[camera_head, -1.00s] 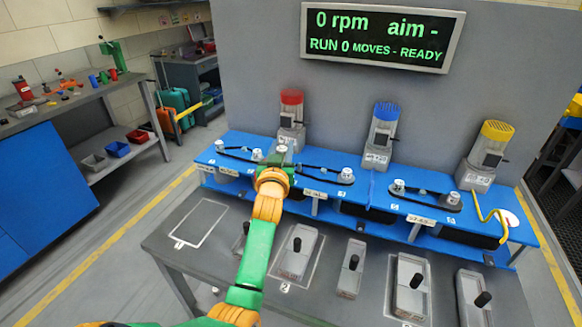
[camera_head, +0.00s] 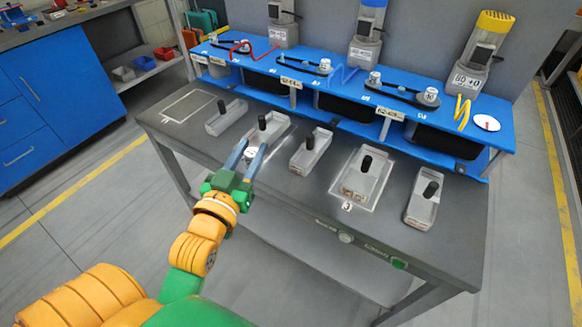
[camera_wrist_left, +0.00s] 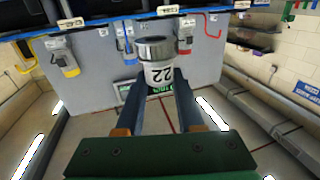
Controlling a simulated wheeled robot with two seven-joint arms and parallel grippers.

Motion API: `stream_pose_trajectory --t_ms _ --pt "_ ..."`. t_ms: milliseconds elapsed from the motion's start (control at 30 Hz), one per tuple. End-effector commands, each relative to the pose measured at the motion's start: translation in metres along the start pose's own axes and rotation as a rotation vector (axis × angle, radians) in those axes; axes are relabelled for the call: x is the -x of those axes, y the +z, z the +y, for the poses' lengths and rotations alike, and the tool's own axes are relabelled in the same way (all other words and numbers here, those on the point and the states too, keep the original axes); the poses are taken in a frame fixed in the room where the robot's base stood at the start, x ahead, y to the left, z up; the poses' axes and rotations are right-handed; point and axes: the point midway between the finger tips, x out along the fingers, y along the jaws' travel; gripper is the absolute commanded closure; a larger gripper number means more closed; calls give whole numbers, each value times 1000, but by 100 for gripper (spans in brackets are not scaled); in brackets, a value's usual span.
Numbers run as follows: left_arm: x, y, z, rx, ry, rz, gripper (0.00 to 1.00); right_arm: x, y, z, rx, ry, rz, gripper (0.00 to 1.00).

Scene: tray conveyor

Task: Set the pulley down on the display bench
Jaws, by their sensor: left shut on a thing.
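A pulley (camera_wrist_left: 158,70), a silver-rimmed white cylinder marked 22, is held upright between the fingers of my left gripper (camera_wrist_left: 157,88) in the left wrist view. In the head view the left gripper (camera_head: 250,151) is over the front part of the grey bench (camera_head: 300,188), near a tray with a black handle (camera_head: 270,133). The pulley shows there only as a small pale patch between the fingertips. I cannot tell its height above the bench. My right gripper is not in view.
Several grey trays with black handles, such as one on the right (camera_head: 425,200), stand on the grey bench. An outlined spot (camera_head: 189,106) at its left is empty. Behind is a blue bench (camera_head: 330,98) with motors and belts. A blue cabinet (camera_head: 60,105) stands left.

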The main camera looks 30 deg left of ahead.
Motion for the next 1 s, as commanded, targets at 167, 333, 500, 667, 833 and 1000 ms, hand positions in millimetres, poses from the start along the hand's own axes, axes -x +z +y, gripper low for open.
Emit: stream_pose_trajectory --t_ms 167,333,500,667,833,1000 --pt "-30 18 7 4 6 4 100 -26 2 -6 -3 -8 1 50" --pt "-88 42 17 4 6 1 100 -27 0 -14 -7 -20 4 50" --pt "-121 85 21 2 5 0 100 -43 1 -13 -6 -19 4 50" --pt "-131 97 23 1 5 1 100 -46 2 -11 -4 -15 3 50" --pt "-135 127 23 1 4 -2 100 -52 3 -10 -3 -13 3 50" --pt "-135 130 23 1 4 2 100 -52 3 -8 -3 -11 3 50"
